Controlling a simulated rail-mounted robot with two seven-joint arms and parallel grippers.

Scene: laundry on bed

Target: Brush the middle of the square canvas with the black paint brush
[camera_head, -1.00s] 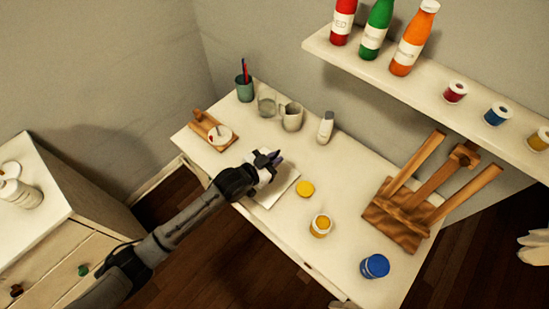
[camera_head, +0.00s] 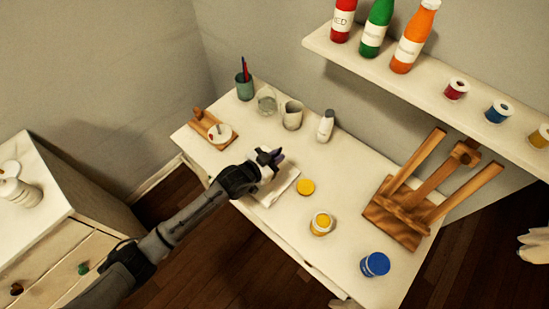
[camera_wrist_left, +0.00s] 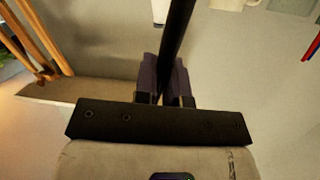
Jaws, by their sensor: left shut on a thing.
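The white square canvas (camera_head: 286,190) lies flat on the white table, partly hidden by my left gripper. My left gripper (camera_head: 272,160) is above the far side of the canvas in the head view. In the left wrist view its dark fingers (camera_wrist_left: 166,82) are shut on the black paint brush (camera_wrist_left: 178,35), a long dark handle running up out of frame. The brush tip does not show, so I cannot tell whether it touches the canvas. My right gripper cannot be made out.
On the table (camera_head: 345,180) stand a brush cup (camera_head: 244,87), glass (camera_head: 266,101), mug (camera_head: 292,115), white bottle (camera_head: 326,126), yellow jar (camera_head: 321,224), blue jar (camera_head: 375,265) and wooden easel (camera_head: 400,215). A shelf (camera_head: 400,80) overhangs the back.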

